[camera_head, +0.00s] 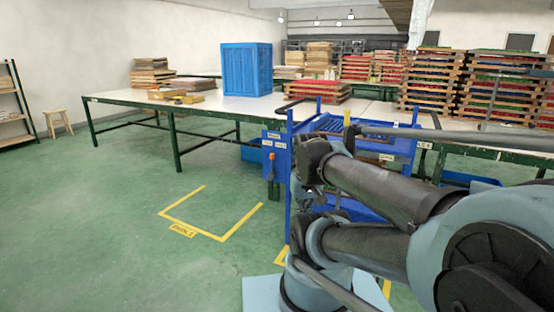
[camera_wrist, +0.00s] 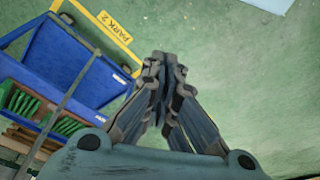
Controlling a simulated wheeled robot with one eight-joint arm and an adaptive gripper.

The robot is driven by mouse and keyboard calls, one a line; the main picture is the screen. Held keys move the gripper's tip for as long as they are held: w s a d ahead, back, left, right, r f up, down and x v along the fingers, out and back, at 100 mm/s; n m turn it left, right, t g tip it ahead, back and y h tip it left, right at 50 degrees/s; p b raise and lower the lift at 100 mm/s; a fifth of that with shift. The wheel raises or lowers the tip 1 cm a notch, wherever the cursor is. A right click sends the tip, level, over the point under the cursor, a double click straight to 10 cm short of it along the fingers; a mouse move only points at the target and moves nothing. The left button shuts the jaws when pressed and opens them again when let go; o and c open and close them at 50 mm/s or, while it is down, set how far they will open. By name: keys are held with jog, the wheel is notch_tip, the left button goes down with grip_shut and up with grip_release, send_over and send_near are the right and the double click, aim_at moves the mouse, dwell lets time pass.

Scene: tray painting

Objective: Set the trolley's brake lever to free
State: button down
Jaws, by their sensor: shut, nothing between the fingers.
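The blue trolley (camera_head: 289,210) stands right of centre in the head view, partly hidden behind my arm. A blue plate with small white labels (camera_head: 275,144) is at its left end. Below the labels is a dark upright lever with an orange tip (camera_head: 271,157), which looks like the brake lever; its setting is too small to read. In the wrist view the trolley (camera_wrist: 62,58) lies at the left, and no lever can be made out. My gripper (camera_wrist: 162,60) is shut and empty, above the green floor to the right of the trolley.
A yellow-marked floor bay (camera_head: 208,231) left of the trolley is empty. The trolley is beside a yellow marking labelled PARK 2 (camera_wrist: 112,28). A long white table (camera_head: 130,97) holds a blue crate (camera_head: 246,70) behind. Open green floor lies at the left.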

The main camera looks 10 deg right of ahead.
jog(key=w+r+m+t, duration=0.15)
jog(key=w+r, duration=0.45)
jog(key=w, duration=0.7)
jog(key=w+d+f+m+t+y, duration=0.1)
jog(key=w+d+m, duration=0.1)
jog(key=w, duration=1.5)
jog(key=w+d+m+t+y, duration=0.1)
jog(key=w+d+m+t, duration=0.1)
jog(key=w, duration=1.6)
jog(key=shift+w+d+f+m, duration=0.25)
jog(key=shift+d+f+m, duration=0.1)
jog(key=shift+d+f, duration=0.1)
send_near(272, 164)
jog(key=d, duration=0.1)
jog(key=d+f, duration=0.1)
jog(key=d, duration=0.1)
jog(key=shift+s+d+f, duration=0.15)
jog(key=shift+d+f, duration=0.1)
jog(key=shift+f, duration=0.15)
jog(key=shift+w+a+f, duration=0.2)
jog(key=shift+w+a, duration=0.7)
jog(key=shift+a, duration=0.3)
jog(key=shift+w+a, duration=0.35)
jog(key=shift+a, duration=0.15)
